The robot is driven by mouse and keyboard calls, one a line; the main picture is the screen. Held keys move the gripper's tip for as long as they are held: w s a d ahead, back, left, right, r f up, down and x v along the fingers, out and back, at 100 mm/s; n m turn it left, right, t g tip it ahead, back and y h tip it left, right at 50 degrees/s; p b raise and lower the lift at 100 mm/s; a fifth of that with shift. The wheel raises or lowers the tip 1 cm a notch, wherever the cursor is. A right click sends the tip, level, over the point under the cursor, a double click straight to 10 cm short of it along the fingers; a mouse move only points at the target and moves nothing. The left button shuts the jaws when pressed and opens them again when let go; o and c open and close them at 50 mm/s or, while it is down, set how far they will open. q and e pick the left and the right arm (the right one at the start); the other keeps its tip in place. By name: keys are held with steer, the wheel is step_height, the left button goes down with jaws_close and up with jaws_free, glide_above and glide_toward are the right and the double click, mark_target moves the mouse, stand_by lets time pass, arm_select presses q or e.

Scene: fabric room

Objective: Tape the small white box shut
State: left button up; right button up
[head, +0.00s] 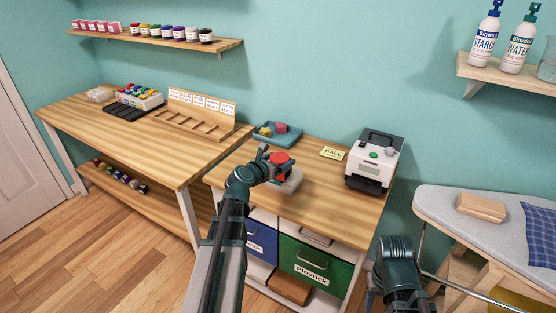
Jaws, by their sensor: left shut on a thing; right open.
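A small whitish box (290,183) sits on the wooden table near its front edge, partly hidden by my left gripper. My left gripper (272,164) is over the box's left side, shut on a red round thing (280,158) that looks like a tape dispenser. The red thing is at or just above the box top; I cannot tell whether they touch. My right gripper (397,258) is at the lower right, in front of the table and away from the box. Its fingers are hard to make out.
A teal tray (262,139) with small blocks, a yellow card (333,153) and a label printer (376,160) stand at the table's back. Drawers (312,262) are below. A wooden rack (195,122) is on the left table; an ironing board (440,205) is at right.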

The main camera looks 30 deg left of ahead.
arm_select(q)
steer(key=shift+d, duration=0.15)
steer(key=shift+s+d, duration=0.1)
steer(key=shift+d, duration=0.85)
steer(key=shift+d, duration=0.1)
steer(key=shift+s+d, duration=0.1)
steer(key=shift+d, duration=0.85)
step_height(320, 180, up, 6)
steer(key=p, duration=0.6)
